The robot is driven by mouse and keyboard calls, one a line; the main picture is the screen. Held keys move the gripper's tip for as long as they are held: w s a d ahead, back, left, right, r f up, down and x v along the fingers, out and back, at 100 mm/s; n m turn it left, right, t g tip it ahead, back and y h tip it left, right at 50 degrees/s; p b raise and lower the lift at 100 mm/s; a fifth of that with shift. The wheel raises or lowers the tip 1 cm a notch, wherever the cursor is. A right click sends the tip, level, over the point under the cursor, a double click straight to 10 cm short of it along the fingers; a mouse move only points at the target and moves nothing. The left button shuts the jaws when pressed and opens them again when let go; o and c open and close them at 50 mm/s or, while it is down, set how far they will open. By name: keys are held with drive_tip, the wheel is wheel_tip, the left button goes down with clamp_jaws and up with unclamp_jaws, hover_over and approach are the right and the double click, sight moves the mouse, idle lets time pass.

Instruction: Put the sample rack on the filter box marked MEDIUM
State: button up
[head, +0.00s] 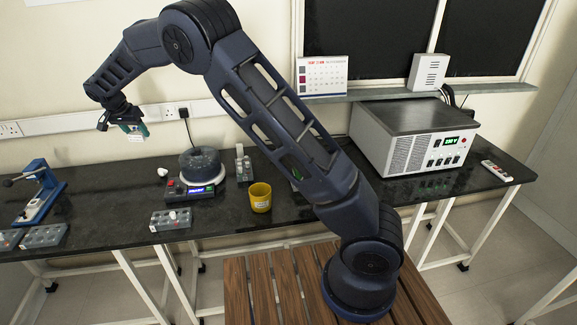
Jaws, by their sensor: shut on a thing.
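My gripper (124,117) is at the upper left, high above the bench, pointing down. It is shut on a small teal box-like thing (142,129) with a white label, clear of the bench; the label is too small to read. Grey blocks with holes, rack-like, stand on the bench: one in the front middle (178,221) with a white and red piece on it, and others at the left (45,236) and far left (8,240). I cannot tell which thing is the sample rack or read a MEDIUM mark anywhere.
The black bench (110,205) also holds a blue press-like tool (42,190), a dark round device (201,163) with a lit display, a yellow cup (260,198), a small grey stand (243,163) and a large power supply (415,135). Bare bench shows left of the round device.

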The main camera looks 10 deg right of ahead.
drive_tip(key=w+d+r+m+g+h, duration=0.1)
drive_tip(key=w+d+r+m, duration=0.1)
drive_tip(key=d, duration=0.9)
drive_tip(key=w+d+r+m+h, duration=0.1)
drive_tip(key=w+d+m, duration=0.15)
drive_tip(key=d, duration=0.85)
drive_tip(key=w+d+r+m+g, duration=0.1)
drive_tip(key=d+r+m, duration=0.15)
drive_tip(key=d, duration=0.85)
drive_tip(key=s+d+f+m+g+h, duration=0.1)
drive_tip(key=s+d+m, duration=0.35)
drive_tip(key=d, duration=1.05)
drive_tip(key=s+d+f+m+g, duration=0.1)
drive_tip(key=s+d+m, duration=0.35)
drive_tip(key=d, duration=0.95)
drive_tip(key=shift+n, duration=0.7)
drive_tip(key=f, duration=0.6)
drive_tip(key=s+f, duration=0.1)
drive_tip(key=f, duration=1.3)
drive_tip(key=shift+s+d, duration=0.1)
drive_tip(key=shift+s, duration=0.15)
drive_tip(key=o, duration=0.6)
drive_tip(key=shift+f, duration=0.1)
drive_tip(key=o, duration=0.4)
